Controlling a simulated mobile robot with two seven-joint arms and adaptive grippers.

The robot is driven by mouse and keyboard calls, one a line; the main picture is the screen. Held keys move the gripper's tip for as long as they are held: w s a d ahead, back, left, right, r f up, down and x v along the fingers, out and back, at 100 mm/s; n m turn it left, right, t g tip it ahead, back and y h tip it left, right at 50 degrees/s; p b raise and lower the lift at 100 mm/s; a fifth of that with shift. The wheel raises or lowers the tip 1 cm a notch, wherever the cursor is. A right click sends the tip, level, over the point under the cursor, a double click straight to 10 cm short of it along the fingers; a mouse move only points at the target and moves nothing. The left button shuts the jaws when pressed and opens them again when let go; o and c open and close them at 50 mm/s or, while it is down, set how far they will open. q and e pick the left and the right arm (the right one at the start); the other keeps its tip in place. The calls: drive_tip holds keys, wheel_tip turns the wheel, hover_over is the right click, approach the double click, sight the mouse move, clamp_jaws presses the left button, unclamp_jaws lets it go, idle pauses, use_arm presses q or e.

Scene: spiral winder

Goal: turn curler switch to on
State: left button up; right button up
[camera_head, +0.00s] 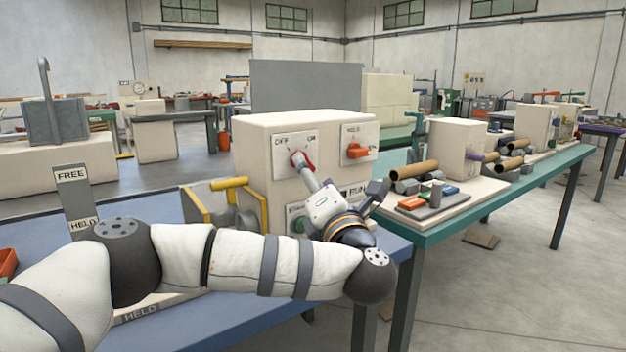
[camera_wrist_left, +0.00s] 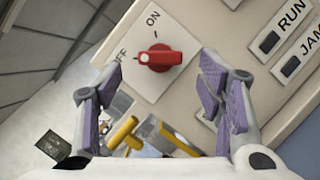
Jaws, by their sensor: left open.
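The curler switch (camera_head: 304,161) is a red knob on a white plate marked OFF and ON, on the front of the cream machine box (camera_head: 262,170). In the left wrist view the red knob (camera_wrist_left: 160,58) has its white-marked end toward OFF at the left, with ON above it. My left gripper (camera_head: 308,172) is in front of the switch, its tips partly hiding the plate's lower part. In the left wrist view the left gripper (camera_wrist_left: 160,76) is open and empty, one finger on each side below the knob. I cannot tell any contact. My right gripper is out of view.
A yellow-framed part (camera_head: 232,205) stands left of my gripper. A FREE/HELD panel (camera_head: 75,195) stands on the blue table (camera_head: 220,318). The green-topped table (camera_head: 490,205) at right holds tubes and boxes.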

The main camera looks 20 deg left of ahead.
use_arm(q)
drive_tip(key=b+x, duration=0.1)
drive_tip(key=x, duration=0.3)
drive_tip(key=shift+w+r, duration=0.15)
drive_tip(key=shift+w, duration=0.05)
drive_tip(key=c, duration=1.1)
drive_tip(key=shift+c, duration=0.2)
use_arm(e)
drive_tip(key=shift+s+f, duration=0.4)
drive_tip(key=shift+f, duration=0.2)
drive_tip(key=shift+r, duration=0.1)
